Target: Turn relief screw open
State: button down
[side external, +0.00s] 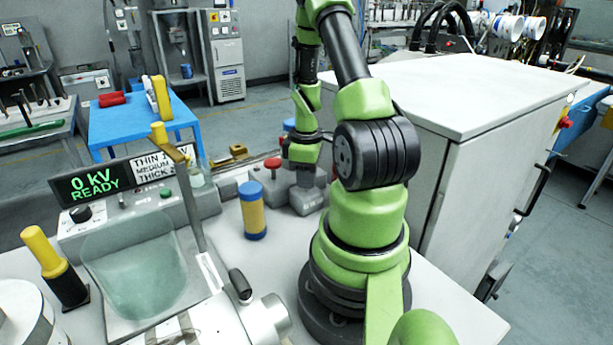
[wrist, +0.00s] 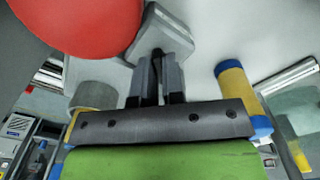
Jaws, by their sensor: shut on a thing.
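In the wrist view my gripper (wrist: 160,78) has its two dark fingers close together at the end of a grey block (wrist: 166,28). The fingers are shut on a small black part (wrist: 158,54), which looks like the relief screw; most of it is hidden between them. I cannot tell how far it is turned. A large red knob (wrist: 80,18) fills the upper left of the wrist view, close to the camera. In the side view the grey fixture (side external: 307,196) with a red knob (side external: 272,163) stands beside my arm, and my arm hides part of it.
A yellow cylinder with blue ends (side external: 252,218) stands upright near the fixture. A tall white cabinet (side external: 460,95) stands behind my arm. Some bare white table lies between.

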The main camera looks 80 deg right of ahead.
jog(key=n, duration=0.4)
jog(key=shift+n, duration=0.4)
dwell(0.4)
jog(key=c, duration=1.2)
grip_release()
jog(key=shift+r, duration=0.1)
notch_tip(320, 180, up, 10)
jog(key=shift+f, duration=0.1)
